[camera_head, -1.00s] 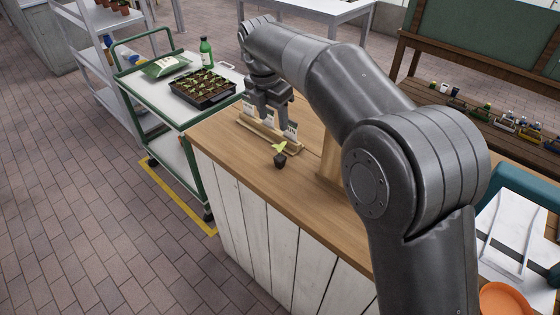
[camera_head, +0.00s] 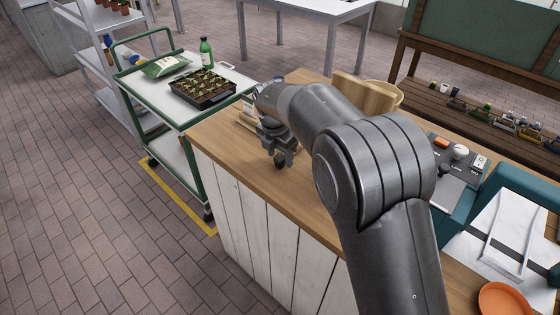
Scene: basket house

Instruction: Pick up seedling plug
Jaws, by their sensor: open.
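The seedling plug (camera_head: 279,163), a small dark lump of soil, stands on the wooden counter (camera_head: 232,150) near its front left edge. Its green leaves are hidden behind my gripper. My gripper (camera_head: 280,156) points down right over the plug, with its fingers low around or just in front of it. The jaws are open. I cannot tell whether a finger touches the plug.
A wooden label holder (camera_head: 247,118) is partly hidden behind my gripper. A wooden basket (camera_head: 395,88) stands at the back of the counter. To the left, a green cart (camera_head: 150,98) carries a seedling tray (camera_head: 203,92), a green bottle (camera_head: 206,52) and a bag (camera_head: 166,66).

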